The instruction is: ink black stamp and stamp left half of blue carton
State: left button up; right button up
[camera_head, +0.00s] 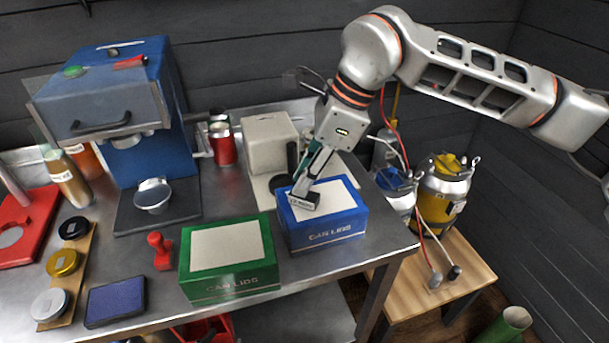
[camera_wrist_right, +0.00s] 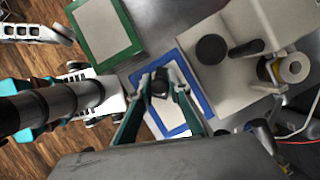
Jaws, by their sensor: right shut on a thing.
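The blue carton (camera_head: 325,237) stands on the steel table, with a pale panel on its top; it also shows in the wrist view (camera_wrist_right: 204,104). My right gripper (camera_head: 306,182) points down over the left half of that panel. It is shut on the black stamp (camera_head: 303,201), whose dark base is at or just above the panel; I cannot tell whether it touches. In the wrist view the stamp (camera_wrist_right: 160,84) sits between the fingertips. The dark blue ink pad (camera_head: 115,302) lies at the table's front left. My left gripper is not clearly seen.
A green carton (camera_head: 230,283) stands just left of the blue one. A red stamp (camera_head: 160,251) stands beside it. A beige machine (camera_head: 270,145) is close behind the blue carton. A blue machine (camera_head: 140,160) stands at back left. Kegs (camera_head: 443,190) are right of the table.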

jog(key=shift+f, duration=0.1)
dwell(0.5)
jog(key=shift+r+p, duration=1.95)
jog(key=shift+r, duration=1.6)
